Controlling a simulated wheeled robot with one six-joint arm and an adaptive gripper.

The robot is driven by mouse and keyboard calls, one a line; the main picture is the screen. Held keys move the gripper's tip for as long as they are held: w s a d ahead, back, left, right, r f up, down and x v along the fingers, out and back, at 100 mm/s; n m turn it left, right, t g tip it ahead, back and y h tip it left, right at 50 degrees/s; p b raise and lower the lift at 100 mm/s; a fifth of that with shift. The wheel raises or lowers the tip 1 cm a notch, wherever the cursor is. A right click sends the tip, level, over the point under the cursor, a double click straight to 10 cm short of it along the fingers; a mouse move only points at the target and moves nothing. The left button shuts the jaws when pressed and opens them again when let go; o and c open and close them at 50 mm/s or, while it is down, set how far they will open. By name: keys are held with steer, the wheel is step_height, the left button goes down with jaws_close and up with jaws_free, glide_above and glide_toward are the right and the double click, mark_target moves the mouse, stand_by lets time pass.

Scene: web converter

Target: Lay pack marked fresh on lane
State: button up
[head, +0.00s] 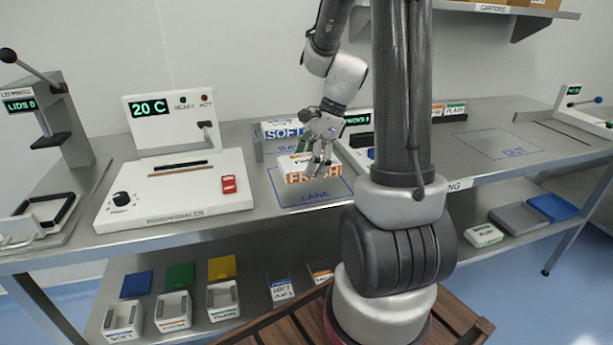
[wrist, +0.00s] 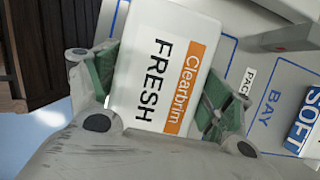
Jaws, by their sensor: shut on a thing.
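The pack marked FRESH (head: 312,177) is white with an orange band. In the head view it is at the blue-outlined lane (head: 315,197) on the steel bench, its front face over the outline. My gripper (head: 322,150) is shut on this pack from above. In the wrist view the pack (wrist: 163,68) lies between the green finger pads, its label reading Clearbrim FRESH. Whether the pack's underside touches the bench cannot be told. The fingers hide part of its top in the head view.
A pack marked SOFT (head: 282,131) stands in the bay just behind. A sealer showing 20 C (head: 178,190) is left of the lane. My arm column blocks the view to the right. The area marked OUT (head: 498,145) is bare.

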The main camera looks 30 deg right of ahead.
steer(key=shift+f, duration=1.9)
steer(key=o, duration=1.2)
steer(key=shift+d+f, duration=0.1)
